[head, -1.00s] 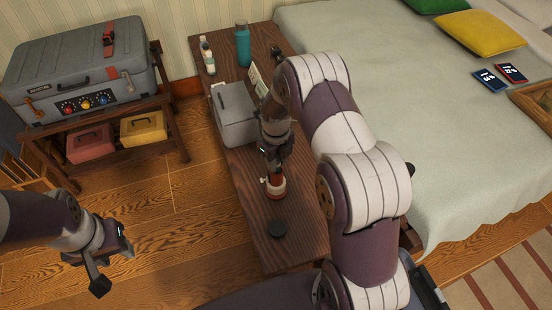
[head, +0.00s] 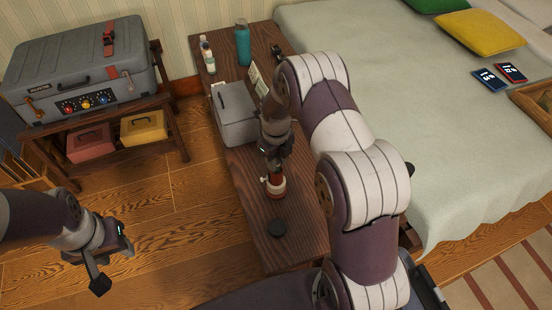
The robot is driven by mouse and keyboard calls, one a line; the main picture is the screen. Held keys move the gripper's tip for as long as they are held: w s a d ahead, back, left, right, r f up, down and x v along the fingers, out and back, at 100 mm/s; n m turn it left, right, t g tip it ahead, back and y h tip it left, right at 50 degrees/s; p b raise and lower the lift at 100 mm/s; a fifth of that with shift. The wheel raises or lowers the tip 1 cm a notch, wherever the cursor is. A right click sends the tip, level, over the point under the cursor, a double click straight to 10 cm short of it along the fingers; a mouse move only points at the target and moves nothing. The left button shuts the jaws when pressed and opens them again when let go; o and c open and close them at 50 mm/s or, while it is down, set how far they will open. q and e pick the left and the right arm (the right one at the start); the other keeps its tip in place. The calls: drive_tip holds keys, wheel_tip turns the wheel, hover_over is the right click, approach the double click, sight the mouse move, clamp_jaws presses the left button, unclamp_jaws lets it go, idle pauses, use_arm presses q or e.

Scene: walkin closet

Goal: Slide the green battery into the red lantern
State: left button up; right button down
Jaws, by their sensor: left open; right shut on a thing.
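The red lantern (head: 276,187), with a pale band and a small pale knob on its left side, stands upright on the wooden bench. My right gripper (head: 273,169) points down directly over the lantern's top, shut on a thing. That thing is mostly hidden by the fingers; it appears to be the green battery, but I cannot make out its colour or how deep it sits in the lantern. My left gripper (head: 112,262) is open and empty over the floor at the lower left, far from the bench.
A grey box (head: 235,112), a teal bottle (head: 242,46) and small white bottles (head: 207,57) stand behind. The bed (head: 410,90) lies to the right.

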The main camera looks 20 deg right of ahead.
drive_tip(key=shift+f+b, duration=0.45)
drive_tip(key=shift+f, duration=0.35)
drive_tip(key=shift+c, duration=2.1)
unclamp_jaws()
drive_tip(key=shift+r, duration=0.1)
wheel_tip(320, 180, up, 8)
drive_tip(key=p, duration=0.7)
